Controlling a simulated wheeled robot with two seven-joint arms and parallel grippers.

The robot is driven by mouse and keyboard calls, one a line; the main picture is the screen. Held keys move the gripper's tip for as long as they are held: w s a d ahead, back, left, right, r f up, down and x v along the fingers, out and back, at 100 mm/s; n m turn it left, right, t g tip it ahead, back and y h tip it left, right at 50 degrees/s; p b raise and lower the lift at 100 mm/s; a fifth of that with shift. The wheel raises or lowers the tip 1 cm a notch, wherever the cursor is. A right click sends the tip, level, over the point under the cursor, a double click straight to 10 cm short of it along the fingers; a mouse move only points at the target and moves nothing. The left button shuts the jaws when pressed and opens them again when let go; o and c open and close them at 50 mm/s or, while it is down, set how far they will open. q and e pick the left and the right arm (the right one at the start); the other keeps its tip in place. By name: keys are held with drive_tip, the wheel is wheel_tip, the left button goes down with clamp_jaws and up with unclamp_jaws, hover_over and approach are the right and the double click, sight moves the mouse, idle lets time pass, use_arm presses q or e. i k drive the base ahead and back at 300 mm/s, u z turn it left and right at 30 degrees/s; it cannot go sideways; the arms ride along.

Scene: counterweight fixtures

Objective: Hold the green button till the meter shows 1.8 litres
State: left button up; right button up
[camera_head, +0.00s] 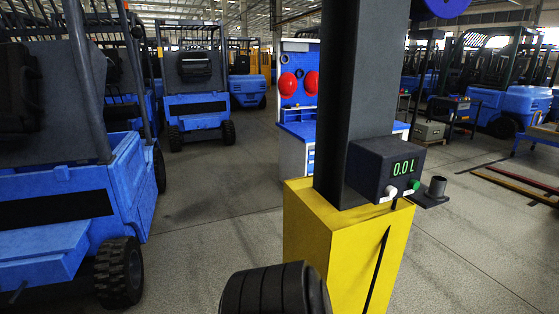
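The meter (372,166) is a dark box on the front of a dark column, right of centre. Its display (403,167) reads 0.0 L in green digits. The green button (414,185) is a small round knob low on the right of the box's front. A white button (390,192) sits to its left. A small dark cup (437,186) stands on a dark plate just right of the green button. Neither of my grippers is in view, and nothing touches the green button.
The dark column (355,80) rises from a yellow pedestal (308,238). A black ribbed round object (262,290) shows at the bottom centre. A blue forklift (75,195) stands close at left. A blue workbench (298,132) with red helmets stands behind. The floor at lower right is clear.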

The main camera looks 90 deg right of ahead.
sight(413, 184)
drive_tip(key=k, duration=0.6)
drive_tip(key=z, duration=3.1)
